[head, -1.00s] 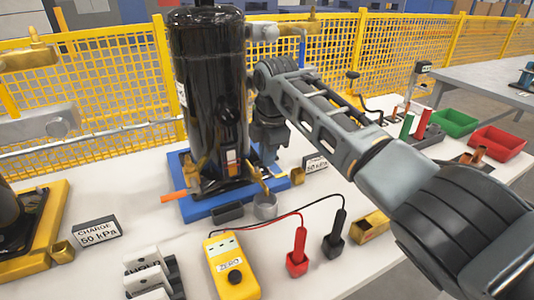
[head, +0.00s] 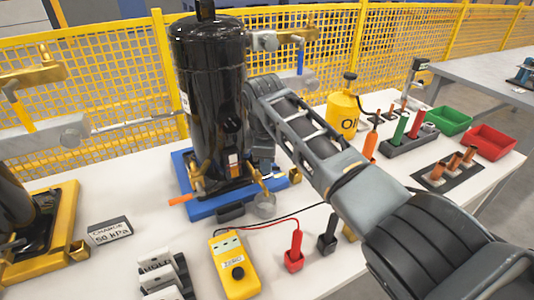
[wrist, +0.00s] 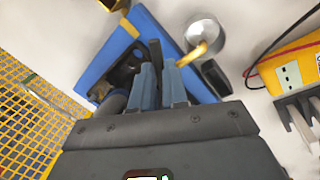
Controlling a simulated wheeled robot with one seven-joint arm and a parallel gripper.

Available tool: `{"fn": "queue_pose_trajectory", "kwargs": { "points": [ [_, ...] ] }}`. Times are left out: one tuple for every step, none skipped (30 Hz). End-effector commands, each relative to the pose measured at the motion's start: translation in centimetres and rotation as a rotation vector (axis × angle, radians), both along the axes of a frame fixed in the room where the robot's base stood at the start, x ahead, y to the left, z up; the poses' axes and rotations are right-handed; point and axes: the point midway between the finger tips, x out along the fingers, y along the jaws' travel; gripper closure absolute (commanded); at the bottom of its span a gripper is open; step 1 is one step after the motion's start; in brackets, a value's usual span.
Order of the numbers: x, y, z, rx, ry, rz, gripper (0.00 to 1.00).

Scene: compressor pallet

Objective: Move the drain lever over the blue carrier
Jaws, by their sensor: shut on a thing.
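The blue carrier (head: 205,210) lies on the white table under a tall black compressor (head: 208,95). It also shows in the wrist view (wrist: 103,57). My gripper (wrist: 160,66) is low at the compressor's right side, over the carrier. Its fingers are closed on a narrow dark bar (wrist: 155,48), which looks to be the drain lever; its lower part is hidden. A brass piece (head: 258,179) slants down beside the fingers to a grey cup (head: 265,206) at the carrier's front edge.
A yellow meter (head: 234,264) with red (head: 294,252) and black (head: 327,238) probes stands in front. An orange handle (head: 180,199) sticks out left of the carrier. A yellow oil can (head: 343,113) and green (head: 450,121) and red (head: 490,141) bins are at right. Yellow mesh fencing stands behind.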

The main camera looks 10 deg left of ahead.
Motion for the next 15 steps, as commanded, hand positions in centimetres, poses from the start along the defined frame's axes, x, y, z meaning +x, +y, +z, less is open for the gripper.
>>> {"fn": "queue_pose_trajectory", "kwargs": {
  "points": [
    [-0.13,0.03,0.17,-0.001,0.002,-0.025,1.0],
    [-0.17,0.06,0.16,-0.001,0.002,-0.038,1.0],
    [-0.21,0.08,0.15,0.0,0.002,-0.055,1.0],
    [-0.23,0.09,0.15,0.0,0.001,-0.065,1.0],
    [-0.24,0.07,0.14,0.0,0.001,-0.076,1.0],
    [-0.27,0.07,0.12,-0.001,0.0,-0.088,1.0],
    [-0.28,0.07,0.11,-0.001,0.0,-0.095,1.0],
    [-0.3,0.07,0.09,-0.001,0.0,-0.102,1.0],
    [-0.31,0.07,0.08,0.0,0.0,-0.11,1.0],
    [-0.32,0.06,0.07,-0.001,0.0,-0.114,1.0],
    [-0.32,0.06,0.06,0.0,0.001,-0.118,1.0],
    [-0.32,0.06,0.04,0.0,0.0,-0.121,1.0],
    [-0.33,0.06,0.04,0.0,0.0,-0.123,1.0],
    [-0.33,0.06,0.03,-0.001,0.0,-0.125,1.0],
    [-0.33,0.06,0.02,0.0,0.0,-0.126,1.0]
  ]
}}
